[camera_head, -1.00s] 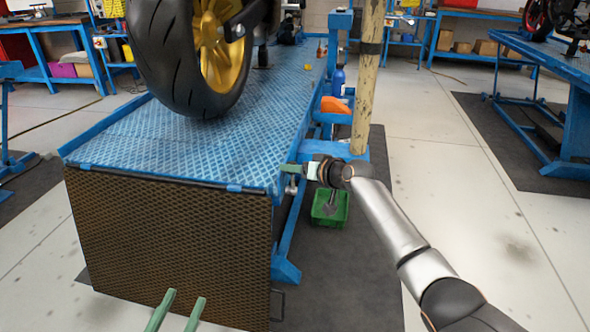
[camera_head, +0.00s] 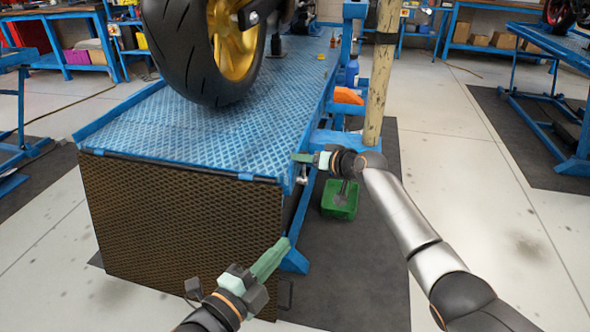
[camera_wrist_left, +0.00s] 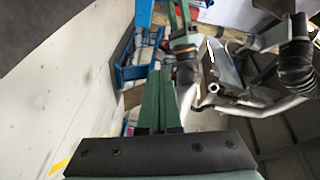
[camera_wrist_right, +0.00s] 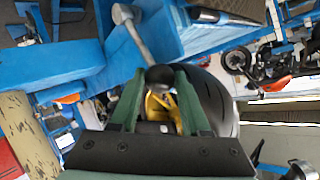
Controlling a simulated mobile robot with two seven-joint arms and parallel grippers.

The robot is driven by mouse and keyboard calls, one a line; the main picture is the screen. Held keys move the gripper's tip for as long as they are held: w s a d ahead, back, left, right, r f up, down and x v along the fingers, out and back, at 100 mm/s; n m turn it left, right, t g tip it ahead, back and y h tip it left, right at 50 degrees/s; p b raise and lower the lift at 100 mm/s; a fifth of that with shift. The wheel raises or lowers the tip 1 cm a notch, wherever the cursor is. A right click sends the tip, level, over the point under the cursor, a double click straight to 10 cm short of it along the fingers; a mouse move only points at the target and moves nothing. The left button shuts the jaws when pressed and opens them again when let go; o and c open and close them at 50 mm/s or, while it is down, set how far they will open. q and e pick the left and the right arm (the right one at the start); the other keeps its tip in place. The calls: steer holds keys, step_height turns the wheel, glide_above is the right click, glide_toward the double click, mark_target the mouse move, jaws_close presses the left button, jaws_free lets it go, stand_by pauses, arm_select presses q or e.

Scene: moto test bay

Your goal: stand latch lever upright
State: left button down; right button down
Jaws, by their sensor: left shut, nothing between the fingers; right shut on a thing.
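The latch lever is a grey rod with a dark knob, seen in the right wrist view (camera_wrist_right: 136,38). It runs from a blue pivot part of the lift to between my right fingers. My right gripper (camera_head: 300,157) is shut on its knob end at the blue lift table's near right corner. In the head view the hold is too small to tell the lever's tilt. My left gripper (camera_head: 284,244) is shut and empty, low in front of the mesh end panel (camera_head: 180,235); its closed green fingers also show in the left wrist view (camera_wrist_left: 158,98).
A motorcycle's front wheel (camera_head: 175,50) stands on the blue lift table (camera_head: 160,130). A worn post (camera_head: 380,80) rises behind my right gripper. A green bin (camera_head: 348,212) sits on the dark mat below my right forearm. Open floor lies to the right.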

arm_select(q)
steer(key=w+d+m+y, duration=0.1)
steer(key=w+m, duration=0.5)
steer(key=w, duration=0.1)
steer(key=w+d+m+y, duration=0.1)
steer(key=w+m+y, duration=0.1)
steer(key=w+m, duration=0.5)
steer(key=w+d+m+g+y, duration=0.1)
steer(key=w+d+m, duration=0.1)
steer(key=w+m, duration=0.5)
steer(key=shift+w+f+y, duration=0.15)
steer(key=shift+w+f, duration=0.05)
steer(key=shift+w, duration=0.4)
steer(key=shift+w+f+y, duration=0.15)
steer(key=shift+w, duration=0.45)
steer(key=shift+w+d+r, duration=0.3)
steer(key=shift+w+d, duration=0.1)
steer(key=shift+w, duration=0.2)
